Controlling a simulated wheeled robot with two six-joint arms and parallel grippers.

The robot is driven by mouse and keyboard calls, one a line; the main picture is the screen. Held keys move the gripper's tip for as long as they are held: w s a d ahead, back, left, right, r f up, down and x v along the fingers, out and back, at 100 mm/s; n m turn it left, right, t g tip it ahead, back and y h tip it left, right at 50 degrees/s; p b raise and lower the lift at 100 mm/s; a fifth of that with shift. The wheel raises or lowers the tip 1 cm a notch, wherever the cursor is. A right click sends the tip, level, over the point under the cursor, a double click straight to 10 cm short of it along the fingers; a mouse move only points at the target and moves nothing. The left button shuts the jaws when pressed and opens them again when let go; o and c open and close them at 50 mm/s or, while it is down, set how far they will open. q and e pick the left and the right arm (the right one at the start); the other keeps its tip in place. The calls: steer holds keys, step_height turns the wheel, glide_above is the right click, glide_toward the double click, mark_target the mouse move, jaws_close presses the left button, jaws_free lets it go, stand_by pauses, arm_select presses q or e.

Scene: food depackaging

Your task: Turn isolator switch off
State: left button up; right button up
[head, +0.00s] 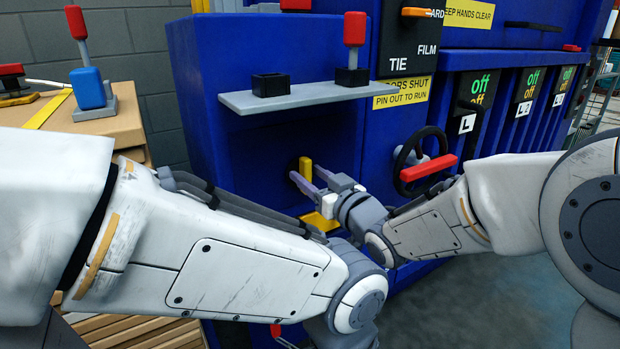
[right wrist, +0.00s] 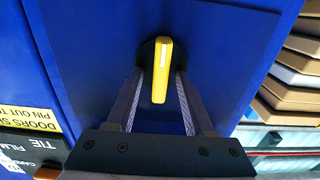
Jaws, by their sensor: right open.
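The isolator switch is a yellow handle (head: 306,170) on a dark round base on the blue machine's side panel (head: 240,150). In the right wrist view the yellow handle (right wrist: 162,70) points along the camera's up-down direction. My right gripper (head: 308,180) is open at the switch. In the right wrist view its two fingers (right wrist: 157,95) lie on either side of the handle, with a gap visible on each side. My left arm crosses the lower left of the head view; its gripper is out of sight.
A grey shelf (head: 300,97) with a red-handled pin (head: 354,45) juts out above the switch. A black handwheel with a red grip (head: 428,168) is to the right. A cardboard box (head: 60,125) with a blue-and-red device (head: 90,88) stands at left.

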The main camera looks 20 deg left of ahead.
steer(key=shift+c, duration=0.3)
jaws_close()
